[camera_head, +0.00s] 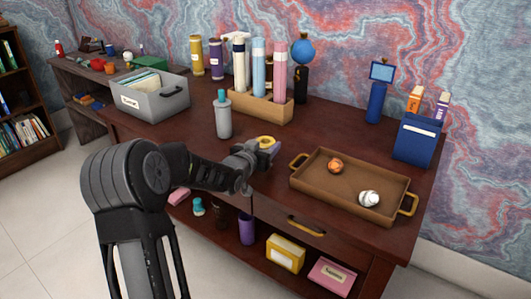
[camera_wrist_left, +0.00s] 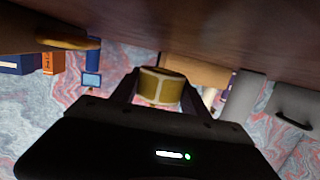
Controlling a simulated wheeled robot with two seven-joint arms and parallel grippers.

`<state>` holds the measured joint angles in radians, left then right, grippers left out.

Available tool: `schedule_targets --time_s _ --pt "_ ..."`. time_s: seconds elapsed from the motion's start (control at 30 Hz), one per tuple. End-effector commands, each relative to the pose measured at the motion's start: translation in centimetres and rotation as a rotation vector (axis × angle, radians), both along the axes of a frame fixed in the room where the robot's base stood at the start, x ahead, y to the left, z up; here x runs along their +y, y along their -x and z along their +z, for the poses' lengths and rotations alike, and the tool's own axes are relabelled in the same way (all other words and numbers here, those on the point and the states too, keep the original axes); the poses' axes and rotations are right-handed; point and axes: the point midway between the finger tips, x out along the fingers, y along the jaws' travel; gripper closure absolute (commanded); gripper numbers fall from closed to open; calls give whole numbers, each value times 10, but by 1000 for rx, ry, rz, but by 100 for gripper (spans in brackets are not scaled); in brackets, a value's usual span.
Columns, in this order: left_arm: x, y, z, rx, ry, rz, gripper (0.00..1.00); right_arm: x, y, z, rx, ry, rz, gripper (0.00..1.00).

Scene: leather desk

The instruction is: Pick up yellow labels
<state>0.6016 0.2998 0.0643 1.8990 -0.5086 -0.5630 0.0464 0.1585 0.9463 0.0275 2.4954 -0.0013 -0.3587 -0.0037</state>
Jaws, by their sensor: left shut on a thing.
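The yellow labels (camera_head: 266,142) are a small yellow roll near the front middle of the desk. My left gripper (camera_head: 262,149) is shut on the roll. In the left wrist view the roll (camera_wrist_left: 161,86) sits between the two fingers of my left gripper (camera_wrist_left: 158,92). That view is turned over, with the desk at the top. I cannot tell whether the roll touches the desk. My right gripper is not in view.
A brown tray (camera_head: 312,187) with an orange ball and a white ball stands to the right. A grey bottle (camera_head: 223,118) is just behind left. A grey bin (camera_head: 165,102), a wooden box (camera_head: 262,110) of tubes and a blue holder (camera_head: 416,142) stand farther back.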

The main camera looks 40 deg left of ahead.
Motion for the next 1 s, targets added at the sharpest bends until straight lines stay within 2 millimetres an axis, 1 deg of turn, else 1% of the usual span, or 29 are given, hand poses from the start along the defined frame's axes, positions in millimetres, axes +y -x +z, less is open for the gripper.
schedule_targets --time_s 0.03,0.1,0.2,0.33,0.47,1.0 --pt "0 -1 14 -4 -4 -1 94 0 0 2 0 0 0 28" --pt "0 0 29 -5 -3 0 94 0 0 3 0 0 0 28" --pt "0 0 47 -4 -3 0 94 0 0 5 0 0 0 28" --pt "0 0 63 -3 -3 0 94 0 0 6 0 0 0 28" --pt "0 0 68 -1 -1 -1 94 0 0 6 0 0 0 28" --pt "0 0 68 -1 0 -1 94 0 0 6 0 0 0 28"
